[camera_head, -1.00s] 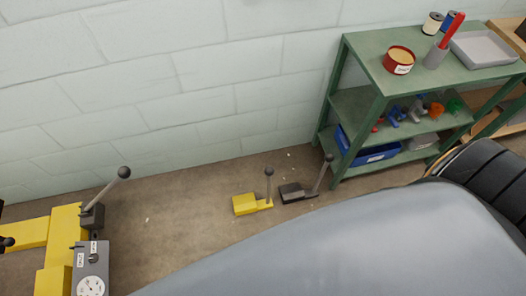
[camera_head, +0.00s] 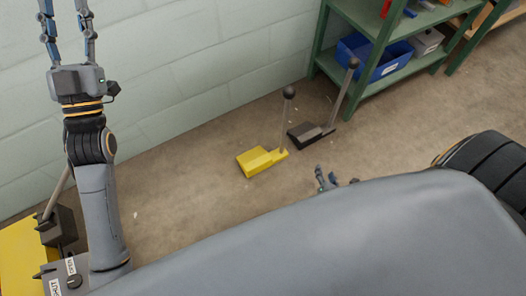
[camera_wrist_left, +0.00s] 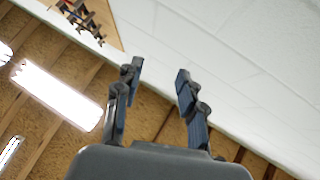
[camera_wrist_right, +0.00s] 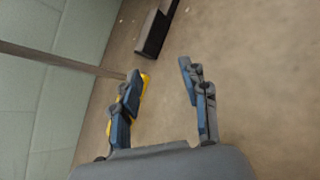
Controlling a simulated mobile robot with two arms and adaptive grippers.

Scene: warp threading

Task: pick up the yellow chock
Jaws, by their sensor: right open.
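The yellow chock (camera_head: 258,162) lies on the floor near the wall, with an upright grey handle ending in a dark ball (camera_head: 289,92). In the right wrist view the yellow chock (camera_wrist_right: 145,80) shows only partly, behind the left-hand finger. My right gripper (camera_head: 325,178) is low, to the right of and nearer than the yellow chock, apart from it and partly hidden by my grey body. In the right wrist view it is open and empty (camera_wrist_right: 160,75). My left gripper (camera_head: 66,20) is raised at the upper left, open and empty; it also shows in the left wrist view (camera_wrist_left: 158,72).
A black chock (camera_head: 305,135) with a similar handle stands just right of the yellow one, beside the green shelf (camera_head: 365,80). A blue bin (camera_head: 372,60) sits on the lower shelf. Yellow equipment (camera_head: 20,255) is at the lower left. Floor left of the yellow chock is clear.

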